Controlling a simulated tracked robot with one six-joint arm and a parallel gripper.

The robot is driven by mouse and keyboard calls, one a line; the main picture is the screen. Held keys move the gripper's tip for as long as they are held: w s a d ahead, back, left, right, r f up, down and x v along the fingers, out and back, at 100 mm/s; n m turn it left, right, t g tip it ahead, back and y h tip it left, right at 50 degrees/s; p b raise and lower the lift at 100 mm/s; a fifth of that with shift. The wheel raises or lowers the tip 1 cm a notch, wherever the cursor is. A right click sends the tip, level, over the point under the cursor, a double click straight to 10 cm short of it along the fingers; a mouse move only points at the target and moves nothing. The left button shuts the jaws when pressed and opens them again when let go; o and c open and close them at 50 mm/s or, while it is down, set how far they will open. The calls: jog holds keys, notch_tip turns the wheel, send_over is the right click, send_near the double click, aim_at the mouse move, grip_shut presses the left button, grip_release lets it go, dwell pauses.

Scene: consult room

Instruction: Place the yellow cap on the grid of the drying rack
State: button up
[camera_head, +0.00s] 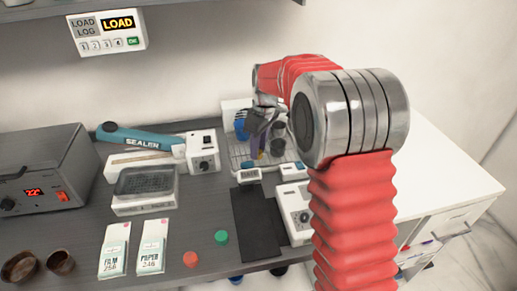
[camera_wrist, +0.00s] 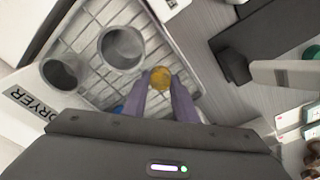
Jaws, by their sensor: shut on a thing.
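The yellow cap (camera_wrist: 160,77) is held between the purple fingertips of my gripper (camera_wrist: 161,84) in the wrist view. The drying rack (camera_wrist: 88,22) has a pale wire grid and lies below the cap, which appears over the grid near one of its long edges. I cannot tell whether the cap touches the grid. In the head view the rack (camera_head: 236,156) is at the back of the bench, and my gripper (camera_head: 262,148) reaches down over it. My wrist and arm hide part of the rack there, and the cap is too small to make out clearly.
A blue item (camera_head: 241,124) is on the rack. A sealer (camera_head: 140,138), a dark mat (camera_head: 257,222), and red (camera_head: 191,258) and green (camera_head: 221,236) caps lie nearby.

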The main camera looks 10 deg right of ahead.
aim_at(262, 159)
jog(key=shift+f, duration=0.25)
jog(key=shift+f, duration=0.1)
jog(key=o, duration=1.1)
notch_tip(262, 159, up, 12)
jog(key=s+d, duration=0.1)
dwell(0.5)
